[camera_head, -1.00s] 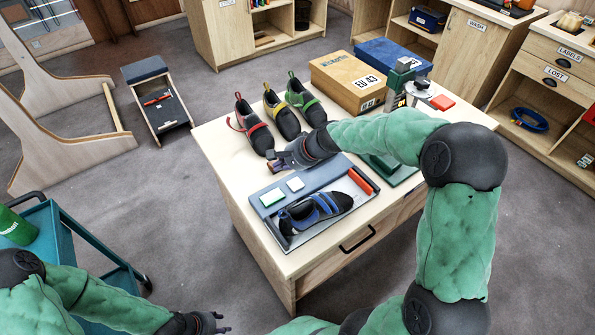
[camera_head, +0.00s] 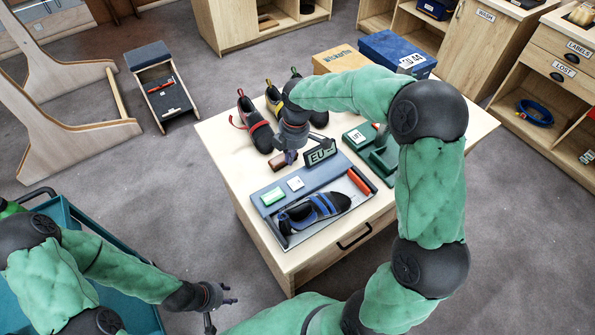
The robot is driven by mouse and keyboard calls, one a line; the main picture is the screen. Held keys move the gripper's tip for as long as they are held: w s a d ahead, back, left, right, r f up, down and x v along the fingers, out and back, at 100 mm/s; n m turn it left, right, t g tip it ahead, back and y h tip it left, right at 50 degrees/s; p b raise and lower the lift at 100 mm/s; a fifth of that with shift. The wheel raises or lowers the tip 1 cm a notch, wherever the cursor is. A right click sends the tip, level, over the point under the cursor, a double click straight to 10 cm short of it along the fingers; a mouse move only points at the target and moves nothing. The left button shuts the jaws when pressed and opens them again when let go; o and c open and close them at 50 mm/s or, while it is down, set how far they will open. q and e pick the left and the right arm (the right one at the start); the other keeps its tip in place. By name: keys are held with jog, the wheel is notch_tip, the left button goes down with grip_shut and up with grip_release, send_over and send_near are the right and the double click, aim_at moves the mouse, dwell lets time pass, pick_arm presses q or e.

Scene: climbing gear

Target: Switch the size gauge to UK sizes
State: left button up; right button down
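The size gauge is a grey-blue tray (camera_head: 270,222) on the table, with a blue-and-black shoe (camera_head: 313,209) lying in it. A green block (camera_head: 272,197) and a white block (camera_head: 295,184) sit on its back strip, and a red piece (camera_head: 358,181) at its right end. A dark plate reading "EU" (camera_head: 319,153) stands behind the strip. My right gripper (camera_head: 284,158) points down just left of the plate, at a reddish-brown piece (camera_head: 279,163); whether its fingers are shut on that is unclear. My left gripper (camera_head: 221,308) is open and empty, left of the table.
Several shoes (camera_head: 253,126) stand behind my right gripper. A green box (camera_head: 358,137) and a green stand lie to the right, partly behind my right arm. A blue box (camera_head: 396,52) and a tan box (camera_head: 335,60) are at the back. The right table top (camera_head: 472,130) is clear.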

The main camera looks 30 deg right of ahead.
aim_at(295, 182)
jog(key=n, duration=0.1)
jog(key=d+n, duration=0.1)
jog(key=r+n+h, duration=0.1)
jog(key=shift+w+d+n+p, duration=0.3)
notch_tip(295, 182, down, 14)
jog(key=b, duration=0.4)
dwell(0.5)
